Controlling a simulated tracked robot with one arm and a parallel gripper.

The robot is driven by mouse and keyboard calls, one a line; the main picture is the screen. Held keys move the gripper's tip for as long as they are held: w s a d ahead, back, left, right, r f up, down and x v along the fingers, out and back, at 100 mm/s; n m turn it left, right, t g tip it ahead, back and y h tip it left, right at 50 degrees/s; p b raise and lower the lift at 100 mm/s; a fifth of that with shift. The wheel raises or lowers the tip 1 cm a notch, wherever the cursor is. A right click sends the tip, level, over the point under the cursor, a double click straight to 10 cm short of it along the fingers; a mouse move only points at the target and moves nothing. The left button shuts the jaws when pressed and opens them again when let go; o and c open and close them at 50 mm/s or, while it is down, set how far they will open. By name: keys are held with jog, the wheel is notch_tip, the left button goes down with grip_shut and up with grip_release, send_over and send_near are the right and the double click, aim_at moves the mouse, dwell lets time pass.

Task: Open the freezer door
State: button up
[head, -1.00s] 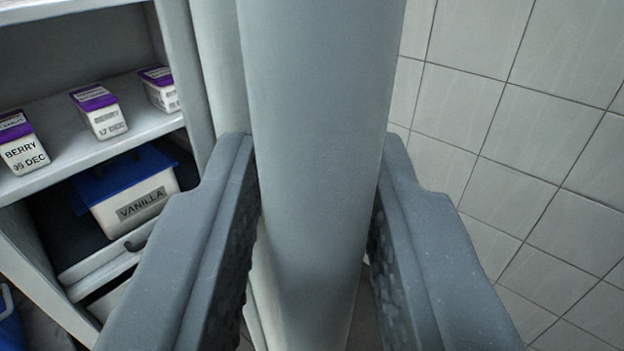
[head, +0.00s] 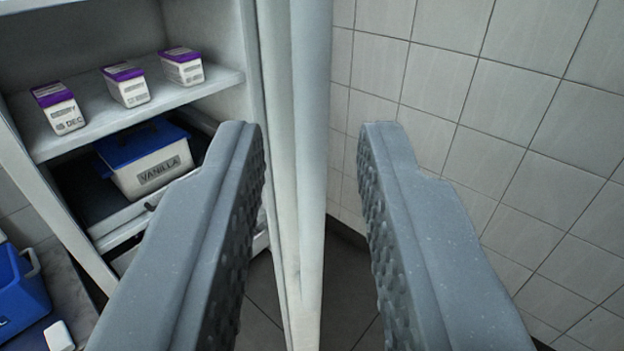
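The freezer (head: 20,130) stands at the left with its inside showing. Its pale grey door (head: 310,150) is swung out and seen nearly edge-on, running down the middle of the view. My gripper (head: 312,135) is open, with one textured finger on each side of the door's edge in the picture. The left finger overlaps the freezer side of the door, and the right finger has a clear gap to it. I cannot tell whether either finger touches the door. No handle shows.
A blue-lidded vanilla tub (head: 150,170) sits in a drawer below. A blue bin (head: 20,290) stands lower left. A tiled wall (head: 480,110) closes the right side; dark floor shows below.

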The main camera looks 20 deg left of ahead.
jog(key=shift+v, duration=1.35)
jog(key=shift+f, duration=0.1)
